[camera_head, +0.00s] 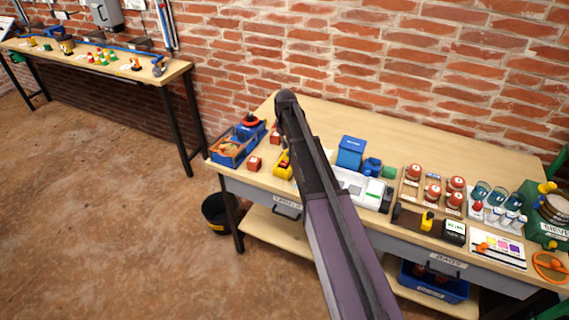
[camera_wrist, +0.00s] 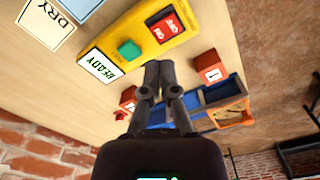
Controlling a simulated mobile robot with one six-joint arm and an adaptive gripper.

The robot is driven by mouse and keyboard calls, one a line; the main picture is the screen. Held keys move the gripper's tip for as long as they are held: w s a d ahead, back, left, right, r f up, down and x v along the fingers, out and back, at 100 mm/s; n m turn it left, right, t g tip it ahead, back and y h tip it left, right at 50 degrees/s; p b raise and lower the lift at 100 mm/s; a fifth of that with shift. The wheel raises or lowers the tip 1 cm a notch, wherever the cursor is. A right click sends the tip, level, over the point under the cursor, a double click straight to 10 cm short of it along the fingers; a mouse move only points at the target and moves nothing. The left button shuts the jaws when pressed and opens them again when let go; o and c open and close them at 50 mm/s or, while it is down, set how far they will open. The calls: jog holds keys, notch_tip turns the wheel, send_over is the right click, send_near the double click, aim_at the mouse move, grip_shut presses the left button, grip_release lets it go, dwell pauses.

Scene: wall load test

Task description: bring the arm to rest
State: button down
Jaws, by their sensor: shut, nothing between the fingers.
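In the wrist view my gripper (camera_wrist: 159,66) is shut and empty, its two dark fingertips together. It appears above the wooden bench top, beside a yellow device (camera_wrist: 178,23) with a red button, a green button and a READY display. In the head view my arm (camera_head: 315,180) reaches up across the bench from the bottom. My gripper cannot be made out there. Whether the fingertips touch anything below is not clear.
Near my gripper are a red block (camera_wrist: 207,67) and a blue tray (camera_wrist: 222,89) with orange contents. On the bench (camera_head: 330,115) are a blue box (camera_head: 350,152), red-topped jars (camera_head: 414,172) and a green machine (camera_head: 540,232) at right.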

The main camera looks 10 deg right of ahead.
dwell(0.3)
jog(key=s+m, duration=0.4)
jog(key=s, duration=2.5)
jog(key=shift+d+m, duration=0.15)
jog(key=shift+m, duration=0.25)
jog(key=shift+w, duration=0.1)
notch_tip(320, 180, up, 7)
jog(key=m+p, duration=0.7)
send_over(283, 166)
jog(key=shift+r, duration=0.2)
jog(key=shift+f, duration=0.15)
notch_tip(283, 166, down, 14)
jog(key=b, duration=1.3)
jog(key=shift+b, duration=0.3)
